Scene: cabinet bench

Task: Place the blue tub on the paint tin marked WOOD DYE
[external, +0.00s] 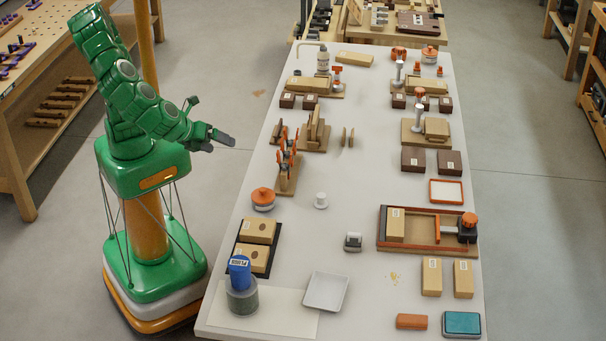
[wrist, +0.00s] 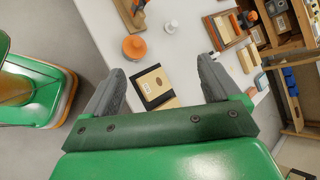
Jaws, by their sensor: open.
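A blue container with a white label (external: 240,268) stands on top of a grey, clear-sided jar (external: 242,298) at the near left of the bench. It may be the blue tub, but the label is too small to read. A round tin with an orange lid (external: 263,197) stands farther back on the left side; another (external: 430,53) is at the far right. No WOOD DYE marking can be read on either. The nearer tin also shows in the wrist view (wrist: 134,47). My gripper (external: 222,141) is open and empty, left of the bench edge; its fingers also show in the wrist view (wrist: 160,72).
Tan blocks on a black tray (external: 239,258) stand behind the jar. A white dish (external: 326,291) and a teal box (external: 462,324) are at the near side. A red-edged wooden frame (external: 428,250) is at right. The bench's middle strip is largely clear.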

